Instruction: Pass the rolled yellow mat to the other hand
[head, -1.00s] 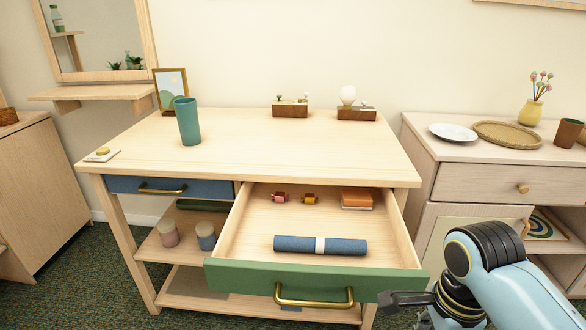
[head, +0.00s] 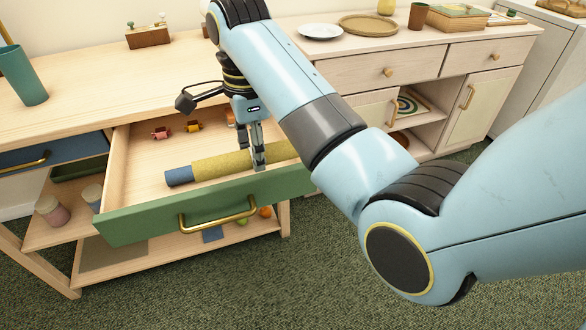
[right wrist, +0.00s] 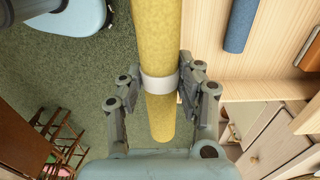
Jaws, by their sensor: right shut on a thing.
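The rolled yellow mat (head: 222,163) is in my right gripper (head: 252,155), above the open green-fronted drawer. In the right wrist view the yellow mat (right wrist: 157,35) runs lengthwise between the fingers of my right gripper (right wrist: 160,84), which are shut on it at its white band (right wrist: 160,85). One end of the mat is hidden behind my right arm in the head view. A rolled blue mat (head: 179,176) lies in the drawer, partly covered from view by the yellow one; it shows apart from it in the right wrist view (right wrist: 240,25). My left gripper is not in view.
A teal cup (head: 22,75) stands on the tabletop at left. A pale cabinet (head: 400,65) with a plate (head: 320,31) stands at right. Green carpet is open in front.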

